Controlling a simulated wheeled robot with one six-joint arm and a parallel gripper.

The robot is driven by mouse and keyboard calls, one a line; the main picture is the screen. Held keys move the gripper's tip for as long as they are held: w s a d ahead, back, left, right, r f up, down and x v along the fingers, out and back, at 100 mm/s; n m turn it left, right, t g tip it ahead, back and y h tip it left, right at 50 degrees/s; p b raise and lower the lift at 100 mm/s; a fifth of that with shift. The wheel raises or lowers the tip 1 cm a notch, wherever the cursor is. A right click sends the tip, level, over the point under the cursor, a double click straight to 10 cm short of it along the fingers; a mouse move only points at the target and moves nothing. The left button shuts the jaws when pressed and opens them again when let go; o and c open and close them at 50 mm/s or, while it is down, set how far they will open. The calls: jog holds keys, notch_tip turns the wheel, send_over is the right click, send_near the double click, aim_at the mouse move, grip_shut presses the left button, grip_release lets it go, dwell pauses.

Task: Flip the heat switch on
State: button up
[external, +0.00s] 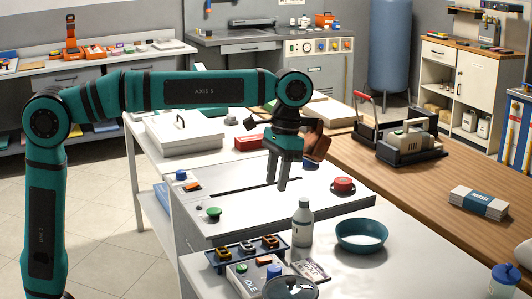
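The switches have orange-brown and dark parts. I cannot read any label, so I cannot tell which is the heat switch or how it is set. My gripper (277,187) points down above the grey pressing surface, behind and above the panel and apart from it. Its two fingers show a small gap with nothing between them.
A grey bottle (303,224) and a teal bowl (361,236) stand right of the panel. A red button (343,186) and a green button (213,212) sit on the press edges.

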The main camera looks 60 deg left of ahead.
aim_at(261, 259)
jog(key=s+d+f, duration=0.1)
jog(key=f, duration=0.4)
jog(key=s+d+f+g, duration=0.1)
jog(key=s+f, duration=0.1)
jog(key=f, duration=0.4)
jog(key=s+d+f+g, duration=0.1)
jog(key=f, duration=0.5)
jog(key=shift+s+f+y, duration=0.2)
jog(key=shift+s+y, duration=0.1)
